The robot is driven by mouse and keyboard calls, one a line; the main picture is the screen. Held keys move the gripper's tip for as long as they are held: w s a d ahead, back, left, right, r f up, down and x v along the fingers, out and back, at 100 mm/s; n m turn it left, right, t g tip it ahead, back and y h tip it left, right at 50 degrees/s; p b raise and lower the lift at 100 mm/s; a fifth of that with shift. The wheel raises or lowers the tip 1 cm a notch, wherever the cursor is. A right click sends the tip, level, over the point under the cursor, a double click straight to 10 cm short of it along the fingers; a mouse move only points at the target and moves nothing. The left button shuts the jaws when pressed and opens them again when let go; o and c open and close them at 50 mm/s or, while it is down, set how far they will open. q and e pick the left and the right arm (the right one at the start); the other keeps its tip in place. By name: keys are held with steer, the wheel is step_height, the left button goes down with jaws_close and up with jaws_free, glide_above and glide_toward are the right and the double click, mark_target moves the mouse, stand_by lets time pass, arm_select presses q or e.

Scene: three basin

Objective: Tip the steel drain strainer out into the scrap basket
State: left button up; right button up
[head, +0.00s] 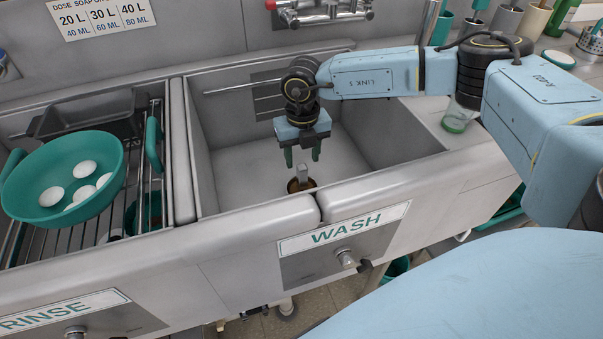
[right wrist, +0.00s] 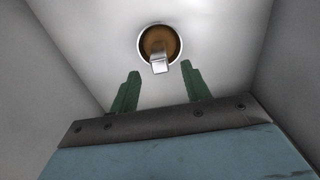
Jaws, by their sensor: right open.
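The steel drain strainer (head: 302,177) sits at the floor of the wash basin (head: 230,177), with a grey upright handle and brown contents. In the right wrist view the strainer (right wrist: 159,62) lies beyond my fingertips, its brown inside and pale handle showing within a round rim. My right gripper (head: 303,160) points down into the basin, open and empty, above the strainer and apart from it. In the right wrist view its green fingers (right wrist: 159,70) stand either side of the line to the handle. I cannot identify the scrap basket with certainty. My left gripper is out of view.
On the left, a teal colander (head: 28,207) with several white round things rests on the rinse basin's rack (head: 60,243), near a dark tray (head: 90,117). Basin walls surround my right gripper. A glass (head: 459,115) stands on the right ledge. A red-handled tap (head: 320,13) is behind.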

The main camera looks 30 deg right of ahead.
mark_target(302, 166)
step_height(302, 166, down, 5)
steer(key=shift+r+b, duration=0.1)
steer(key=shift+b, duration=0.45)
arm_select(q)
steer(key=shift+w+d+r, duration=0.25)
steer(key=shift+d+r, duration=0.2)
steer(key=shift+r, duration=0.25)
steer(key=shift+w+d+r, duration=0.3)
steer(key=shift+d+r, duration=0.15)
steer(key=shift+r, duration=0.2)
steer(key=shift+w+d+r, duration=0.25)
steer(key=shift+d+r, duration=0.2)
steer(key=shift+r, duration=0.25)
arm_select(e)
steer(key=shift+f, duration=0.9)
jaws_close()
